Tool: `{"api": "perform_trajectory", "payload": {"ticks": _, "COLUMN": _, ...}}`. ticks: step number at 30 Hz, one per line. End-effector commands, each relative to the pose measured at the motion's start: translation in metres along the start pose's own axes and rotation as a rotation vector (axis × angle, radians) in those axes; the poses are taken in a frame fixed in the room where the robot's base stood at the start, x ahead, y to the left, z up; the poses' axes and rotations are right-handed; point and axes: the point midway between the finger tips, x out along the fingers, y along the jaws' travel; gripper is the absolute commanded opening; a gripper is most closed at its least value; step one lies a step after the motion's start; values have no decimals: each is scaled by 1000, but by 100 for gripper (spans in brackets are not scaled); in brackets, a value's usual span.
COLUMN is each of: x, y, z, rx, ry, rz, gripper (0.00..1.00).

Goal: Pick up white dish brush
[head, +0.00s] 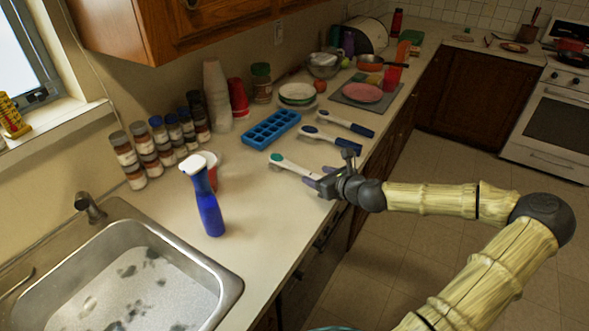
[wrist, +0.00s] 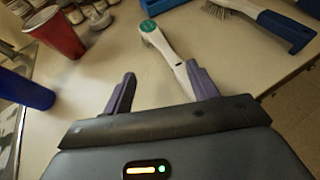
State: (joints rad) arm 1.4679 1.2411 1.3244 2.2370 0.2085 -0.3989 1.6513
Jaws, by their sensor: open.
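The white dish brush (head: 292,168) lies on the counter, its head with a teal disc pointing left and its handle running right toward my gripper (head: 320,175). In the wrist view the brush (wrist: 168,52) lies ahead of my gripper (wrist: 160,80), teal-topped head farthest away. Its handle runs back between the two purple fingers, closer to the right one. The fingers are apart and not closed on it. The handle's near end is hidden behind the gripper body. Whether a finger touches the handle, I cannot tell.
Two brushes with dark blue handles (head: 330,138) (head: 345,123) lie behind. A blue spray bottle (head: 208,208) and a red cup (wrist: 55,32) stand left of my gripper. A blue ice tray (head: 270,130) and the sink (head: 235,285) are nearby. The counter's front edge is close.

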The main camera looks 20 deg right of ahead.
Motion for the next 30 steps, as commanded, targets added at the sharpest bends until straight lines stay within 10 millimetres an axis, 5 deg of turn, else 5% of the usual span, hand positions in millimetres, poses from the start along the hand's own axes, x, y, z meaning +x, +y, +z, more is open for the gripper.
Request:
{"api": "perform_trajectory", "payload": {"ticks": 10, "x": 56, "y": -1, "z": 1, "rx": 1, "ry": 0, "rz": -1, "gripper": 59}}
{"api": "perform_trajectory", "payload": {"ticks": 23, "x": 64, "y": -2, "z": 0, "rx": 1, "ry": 0, "rz": -2, "gripper": 59}}
{"api": "perform_trajectory", "payload": {"ticks": 30, "x": 92, "y": -4, "z": 0, "rx": 2, "ry": 0, "rz": -2, "gripper": 59}}
